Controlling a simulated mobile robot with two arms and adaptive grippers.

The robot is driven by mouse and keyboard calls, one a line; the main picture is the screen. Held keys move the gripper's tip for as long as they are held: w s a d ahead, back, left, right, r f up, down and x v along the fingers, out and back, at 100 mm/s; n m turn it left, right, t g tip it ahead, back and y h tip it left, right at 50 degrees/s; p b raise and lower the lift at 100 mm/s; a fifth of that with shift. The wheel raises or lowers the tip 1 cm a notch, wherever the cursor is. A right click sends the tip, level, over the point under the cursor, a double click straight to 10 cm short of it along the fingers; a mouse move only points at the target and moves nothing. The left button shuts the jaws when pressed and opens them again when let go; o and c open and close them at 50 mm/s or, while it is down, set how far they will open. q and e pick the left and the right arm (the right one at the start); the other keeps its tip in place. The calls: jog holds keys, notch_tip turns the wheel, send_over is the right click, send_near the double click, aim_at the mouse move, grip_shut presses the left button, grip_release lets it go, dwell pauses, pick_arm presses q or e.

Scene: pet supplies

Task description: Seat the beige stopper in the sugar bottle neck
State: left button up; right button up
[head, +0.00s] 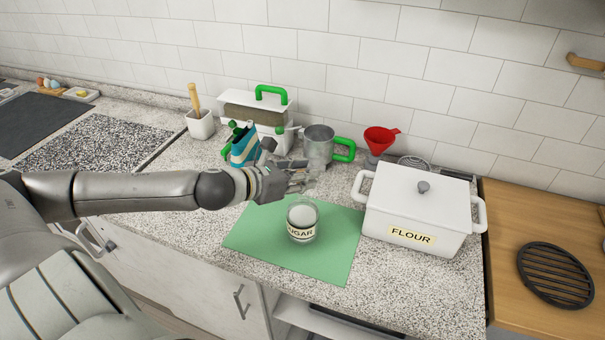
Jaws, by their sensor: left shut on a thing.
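The sugar bottle (302,222) is clear glass with white contents and a "SUGAR" label. It stands upright on the green mat (335,250). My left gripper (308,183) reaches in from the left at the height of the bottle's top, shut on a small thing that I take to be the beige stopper. The fingers and the pale surroundings hide the stopper's outline. I cannot tell whether it touches the bottle neck. My right gripper is not in view.
A white flour box (418,210) stands right of the mat. Behind are a metal mug with a green handle (319,146), a red funnel (381,139), a blue container (243,150) and a white box with a green handle (262,112). The mat's front is clear.

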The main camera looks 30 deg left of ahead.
pick_arm(q)
jog(key=shift+f+b, duration=1.15)
jog(key=shift+f, duration=0.5)
jog(key=o, duration=0.8)
jog(key=shift+r, duration=0.1)
notch_tip(320, 180, up, 10)
jog(key=shift+f, duration=0.1)
